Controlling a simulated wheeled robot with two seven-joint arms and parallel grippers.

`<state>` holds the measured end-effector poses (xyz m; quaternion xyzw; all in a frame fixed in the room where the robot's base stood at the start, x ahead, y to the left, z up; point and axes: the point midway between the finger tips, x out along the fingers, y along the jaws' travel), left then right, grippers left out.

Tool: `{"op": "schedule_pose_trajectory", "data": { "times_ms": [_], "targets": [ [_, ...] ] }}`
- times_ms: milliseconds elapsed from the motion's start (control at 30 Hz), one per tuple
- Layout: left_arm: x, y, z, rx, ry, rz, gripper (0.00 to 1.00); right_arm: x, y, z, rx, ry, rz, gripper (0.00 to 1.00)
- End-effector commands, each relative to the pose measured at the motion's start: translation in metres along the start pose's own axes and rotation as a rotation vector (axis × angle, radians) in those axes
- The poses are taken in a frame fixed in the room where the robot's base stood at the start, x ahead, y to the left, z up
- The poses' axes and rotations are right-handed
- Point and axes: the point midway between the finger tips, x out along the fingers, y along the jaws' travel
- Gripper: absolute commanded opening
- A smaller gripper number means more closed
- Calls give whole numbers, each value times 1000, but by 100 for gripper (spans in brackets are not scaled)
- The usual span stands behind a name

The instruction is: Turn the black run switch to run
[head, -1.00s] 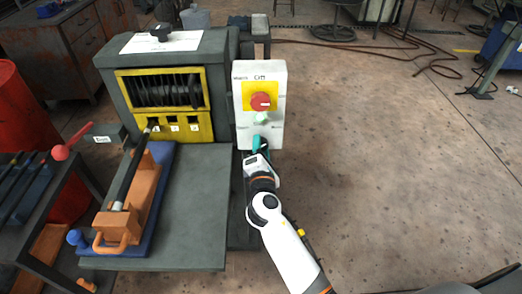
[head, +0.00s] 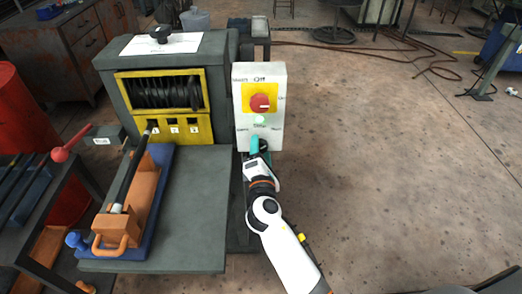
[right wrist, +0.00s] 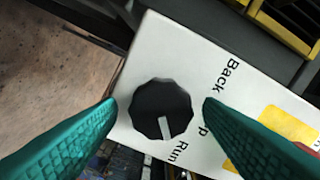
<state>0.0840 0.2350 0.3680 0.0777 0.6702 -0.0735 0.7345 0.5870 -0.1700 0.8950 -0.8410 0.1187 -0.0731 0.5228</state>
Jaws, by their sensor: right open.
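The black run switch (right wrist: 161,109) is a faceted round knob on a white panel in the right wrist view. Its white pointer line points down, toward the word Run. My right gripper (right wrist: 160,105) is open, with one teal finger on each side of the knob and a visible gap on both sides. In the head view, my right gripper (head: 259,147) is at the lower part of the white control box (head: 243,125) and hides the switch. My left gripper is not in view.
A red rotary knob on a yellow plate (head: 260,103) and a pale green button (head: 259,120) sit above my gripper. The dark capstan machine (head: 219,60) and its grey table (head: 190,215) stand to the left. Open floor (head: 400,170) lies to the right.

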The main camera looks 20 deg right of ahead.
Motion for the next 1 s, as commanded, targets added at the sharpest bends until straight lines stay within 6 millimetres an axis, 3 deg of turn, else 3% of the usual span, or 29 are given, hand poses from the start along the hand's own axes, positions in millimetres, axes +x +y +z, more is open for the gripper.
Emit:
{"op": "schedule_pose_trajectory", "data": {
  "times_ms": [500,700,1000],
  "targets": [
    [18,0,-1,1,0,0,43,-98,3,1,1,0,3,61],
    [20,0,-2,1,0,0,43,-114,1,0,1,0,1,61],
    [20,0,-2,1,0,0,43,-115,0,0,1,0,1,61]
  ]
}}
